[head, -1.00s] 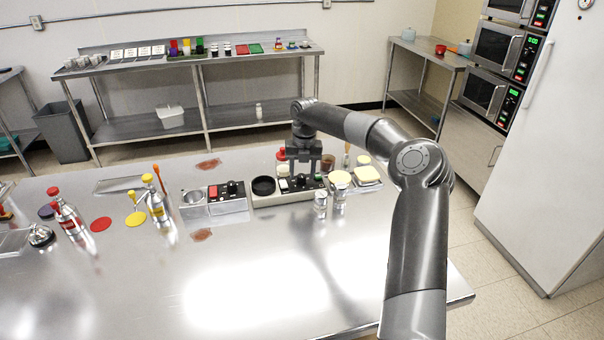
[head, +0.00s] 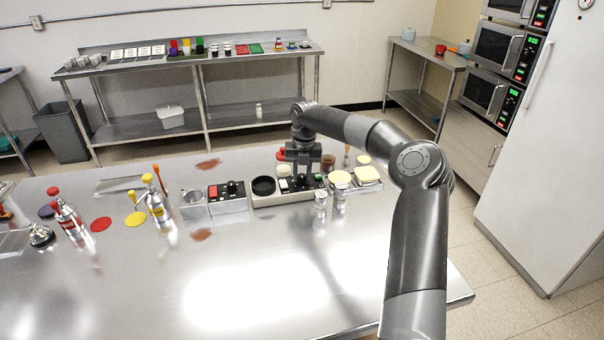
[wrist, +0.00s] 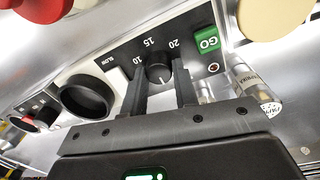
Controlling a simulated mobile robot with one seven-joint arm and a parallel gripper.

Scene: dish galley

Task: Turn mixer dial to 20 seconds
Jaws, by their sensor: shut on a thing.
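The mixer (head: 268,199) is a pale low box on the steel counter, with a round black well (head: 263,186) at its left and a black dial panel at its right. In the wrist view the black dial (wrist: 158,74) sits below the printed 10, 15 and 20, beside a green GO button (wrist: 207,41) and a white SLOW switch. My gripper (wrist: 161,68) is shut on the dial, one finger on each side. A pale mark shows on the dial's lower side, but its exact reading is hard to tell. In the head view my gripper (head: 302,180) hides the dial.
Two small shakers (head: 320,200) stand close in front of the mixer's right end. A second control box (head: 228,196) with a red switch stands to the left. Cups and pale round tops crowd the right and back. The front counter is clear.

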